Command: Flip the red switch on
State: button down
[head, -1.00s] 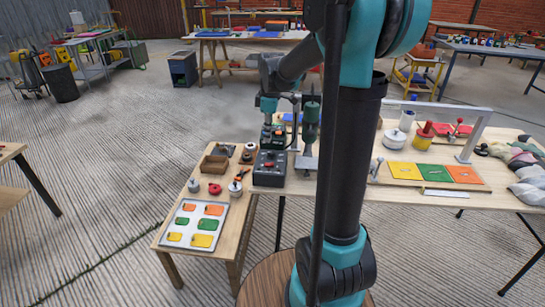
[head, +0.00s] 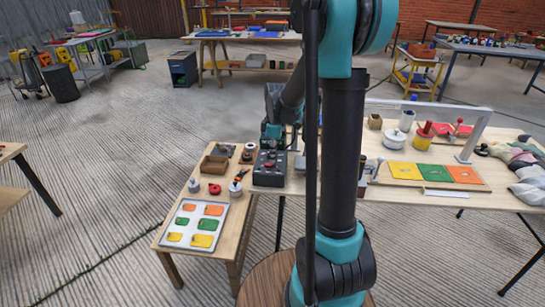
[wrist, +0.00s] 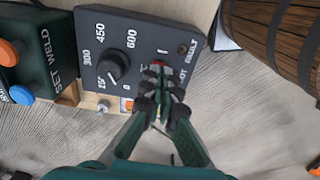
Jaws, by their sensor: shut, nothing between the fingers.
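The dark grey control box (head: 269,177) stands on the wooden bench in the head view. In the wrist view its panel (wrist: 92,25) carries a black dial knob (wrist: 112,68) marked 300, 450 and 600. The red switch (wrist: 159,64) shows at the fingertips, partly covered by them; its position cannot be made out. My gripper (wrist: 158,74) is shut and empty, its tips over or against the switch; contact is unclear. In the head view my gripper (head: 271,136) is small, at the box's far edge.
A dark green box (wrist: 38,50) with orange and blue buttons sits beside the panel. A wooden barrel (wrist: 275,40) shows at upper right. In the head view, a tray of coloured pieces (head: 196,226) and small parts lie left of the control box.

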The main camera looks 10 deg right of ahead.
jog(key=shift+s+d+f+t+y, duration=0.3)
jog(key=shift+d+f+y, duration=0.35)
jog(key=shift+d+y, duration=0.15)
jog(key=shift+w+a, duration=0.1)
jog(key=shift+a, duration=0.15)
jog(key=shift+r, duration=0.1)
jog(key=shift+w+a+r, duration=0.15)
jog(key=shift+w+a, duration=0.1)
jog(key=shift+a, duration=0.45)
jog(key=shift+r, duration=0.1)
